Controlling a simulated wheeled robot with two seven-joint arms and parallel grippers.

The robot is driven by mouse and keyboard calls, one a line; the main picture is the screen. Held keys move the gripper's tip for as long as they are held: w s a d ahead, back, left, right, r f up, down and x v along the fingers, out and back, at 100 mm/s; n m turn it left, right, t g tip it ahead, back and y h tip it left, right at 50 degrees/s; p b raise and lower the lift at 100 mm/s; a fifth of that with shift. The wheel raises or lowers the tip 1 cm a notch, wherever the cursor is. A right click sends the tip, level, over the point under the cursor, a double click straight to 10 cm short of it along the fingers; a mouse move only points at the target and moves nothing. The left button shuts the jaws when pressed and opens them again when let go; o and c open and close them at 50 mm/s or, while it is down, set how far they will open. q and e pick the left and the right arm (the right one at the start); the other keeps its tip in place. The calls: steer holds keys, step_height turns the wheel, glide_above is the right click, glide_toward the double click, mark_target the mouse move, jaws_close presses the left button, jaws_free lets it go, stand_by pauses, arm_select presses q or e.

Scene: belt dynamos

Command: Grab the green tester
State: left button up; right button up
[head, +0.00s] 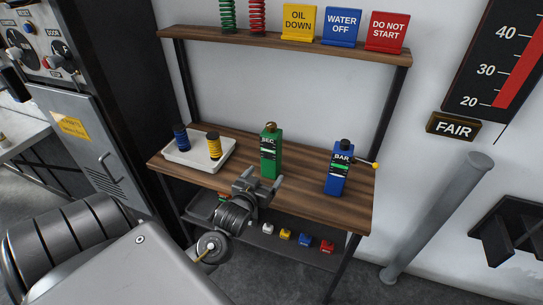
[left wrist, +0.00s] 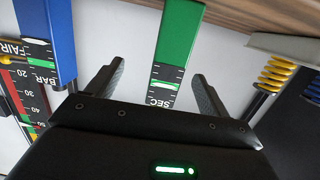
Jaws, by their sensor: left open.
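The green tester (head: 271,155), labelled SEC, stands upright on the wooden bench, in the middle. My left gripper (head: 263,178) is open in front of its lower part and hides a little of it. In the left wrist view the green tester (left wrist: 172,60) appears upside down between the two spread fingers of my left gripper (left wrist: 155,80). The fingers do not visibly touch it. How far it reaches between them I cannot tell. My right gripper is not in view.
The blue BAR tester (head: 338,170) with a yellow-tipped lever stands to the right. A white tray (head: 183,160) with a blue and a yellow spring is at left. The upper shelf (head: 290,40) holds signs and springs. The lower shelf (head: 285,252) holds small coloured items.

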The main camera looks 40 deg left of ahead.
mark_target(268, 152)
arm_select(q)
steer(key=shift+n+t+y, duration=0.3)
steer(key=shift+t+y, duration=0.2)
steer(key=shift+t, duration=0.3)
steer(key=r, duration=0.1)
steer(key=w+a+r, duration=0.1)
steer(key=a+r, duration=0.1)
steer(key=shift+w+a+r, duration=0.15)
steer(key=shift+w+a, duration=0.1)
steer(key=shift+w, duration=0.05)
steer(key=shift+p+x, duration=0.45)
steer(key=shift+x, duration=2.35)
steer(key=shift+w+a, duration=0.1)
steer(key=shift+w, duration=0.15)
steer(key=p+x, duration=0.1)
steer(key=x, duration=0.3)
steer(key=shift+w+p, duration=0.3)
steer(key=c, duration=1.6)
steer(key=shift+a, duration=0.1)
steer(key=shift+c, duration=0.2)
steer(key=shift+r, duration=0.1)
